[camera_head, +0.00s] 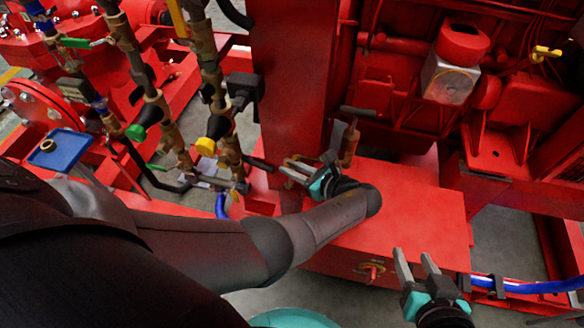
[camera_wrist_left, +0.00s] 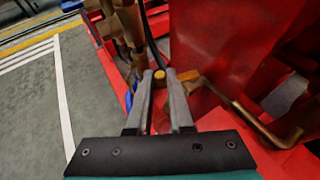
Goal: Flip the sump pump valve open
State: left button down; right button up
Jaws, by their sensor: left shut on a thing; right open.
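My left gripper (camera_head: 287,168) reaches over the top of a red box-shaped tank (camera_head: 420,215). In the left wrist view its fingertips (camera_wrist_left: 158,78) are closed around a small round-ended brass part (camera_wrist_left: 159,76), which looks like part of the sump pump valve. The fingers hide most of it. A bent brass rod (camera_wrist_left: 245,112) lies just right of the fingers. In the head view a brass fitting with a dark T-handle (camera_head: 350,143) stands upright on the tank, right of my left gripper. My right gripper (camera_head: 413,252) is open and empty in front of the tank.
Vertical brass pipes with coloured valve handles (camera_head: 205,145) stand left of my left gripper. A red column (camera_head: 290,80) rises behind it. The red engine (camera_head: 455,85) fills the back right. A blue hose (camera_head: 535,287) runs near my right gripper. Grey floor (camera_wrist_left: 35,115) is open at the left.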

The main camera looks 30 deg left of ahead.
pick_arm(q)
jog(key=c, duration=0.8)
grip_release()
pick_arm(e)
jog(key=shift+s+d, duration=0.1)
